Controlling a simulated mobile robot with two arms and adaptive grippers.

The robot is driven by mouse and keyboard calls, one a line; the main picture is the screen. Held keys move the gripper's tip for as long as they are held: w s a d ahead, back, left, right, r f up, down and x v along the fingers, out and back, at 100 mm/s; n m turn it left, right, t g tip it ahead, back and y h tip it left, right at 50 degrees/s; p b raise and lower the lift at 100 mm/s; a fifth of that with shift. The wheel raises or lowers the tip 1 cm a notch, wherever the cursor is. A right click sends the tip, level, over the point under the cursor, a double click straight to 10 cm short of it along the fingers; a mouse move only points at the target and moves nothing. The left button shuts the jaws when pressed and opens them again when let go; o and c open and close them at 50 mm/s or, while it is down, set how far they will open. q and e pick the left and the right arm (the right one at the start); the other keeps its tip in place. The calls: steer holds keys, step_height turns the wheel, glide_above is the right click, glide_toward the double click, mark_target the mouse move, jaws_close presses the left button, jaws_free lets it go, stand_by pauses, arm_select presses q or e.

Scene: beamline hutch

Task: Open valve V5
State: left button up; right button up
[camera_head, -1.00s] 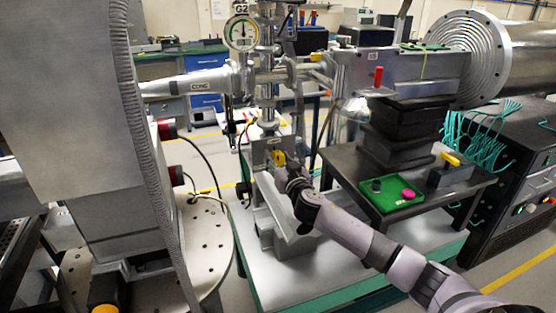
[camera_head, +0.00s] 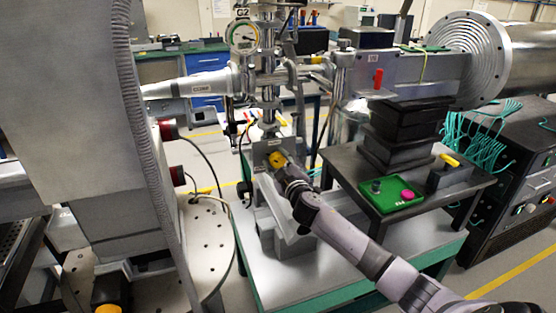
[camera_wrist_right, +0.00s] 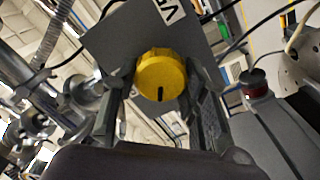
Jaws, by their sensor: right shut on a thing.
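The valve V5 knob is a round yellow knob (camera_head: 276,159) on a grey upright plate (camera_head: 260,155), below the steel column. In the right wrist view, the knob (camera_wrist_right: 162,72) has a black mark at its lower edge. A white label (camera_wrist_right: 172,10) with a "V" shows above it, cut off by the frame edge. My right gripper (camera_head: 283,163) is at the knob, its fingers on either side of it and shut on it. The gripper (camera_wrist_right: 160,95) partly hides the plate. My left gripper is not in view.
A pressure gauge (camera_head: 243,36) and steel piping stand above the plate. To the right, a dark table (camera_head: 342,165) carries a green tray (camera_head: 377,206) with small parts and a yellow-handled block (camera_head: 450,172). A large grey housing (camera_head: 70,100) fills the left.

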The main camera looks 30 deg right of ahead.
steer(key=n+p, duration=0.1)
steer(key=n, duration=0.5)
steer(key=shift+n, duration=0.3)
steer(key=n, duration=0.3)
steer(key=n+p, duration=0.1)
steer(key=n, duration=0.2)
steer(key=shift+a+f+p, duration=0.1)
steer(key=shift+f+p, duration=0.1)
steer(key=shift+p, duration=0.1)
steer(key=o, duration=1.2)
steer(key=shift+c, duration=0.2)
steer(key=v, duration=1.2)
steer(key=shift+f, duration=0.1)
